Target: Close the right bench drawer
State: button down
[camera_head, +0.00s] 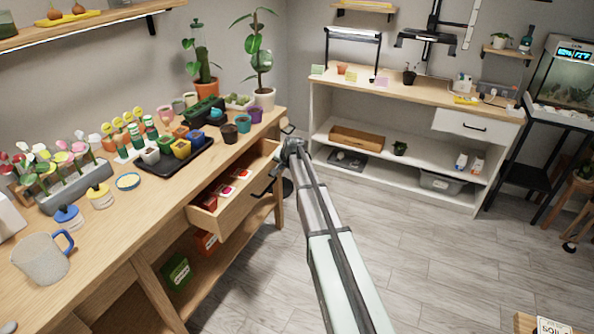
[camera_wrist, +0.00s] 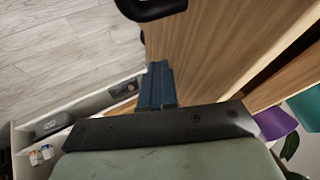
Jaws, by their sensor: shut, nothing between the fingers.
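The right bench drawer (camera_head: 232,208) is pulled out of the wooden bench (camera_head: 143,207) in the head view, with small packets inside. Its black handle (camera_head: 264,186) is on the front panel. My gripper (camera_head: 287,133) is at the far end of the drawer front, partly hidden by my own arm. In the wrist view, my gripper's blue fingers (camera_wrist: 156,84) are together with nothing between them. They are close beside the wooden drawer front (camera_wrist: 205,50); I cannot tell whether they touch it. The handle (camera_wrist: 150,8) shows at the top edge of the wrist view.
Several small pots on a dark tray (camera_head: 172,160), potted plants and a mug (camera_head: 42,259) stand on the bench top. A white workbench (camera_head: 318,100) with a closed drawer (camera_head: 465,125) is at the back.

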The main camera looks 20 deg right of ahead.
jog(key=w+a, duration=0.6)
jog(key=w, duration=0.1)
jog(key=shift+a, duration=0.4)
jog(key=shift+s, duration=0.1)
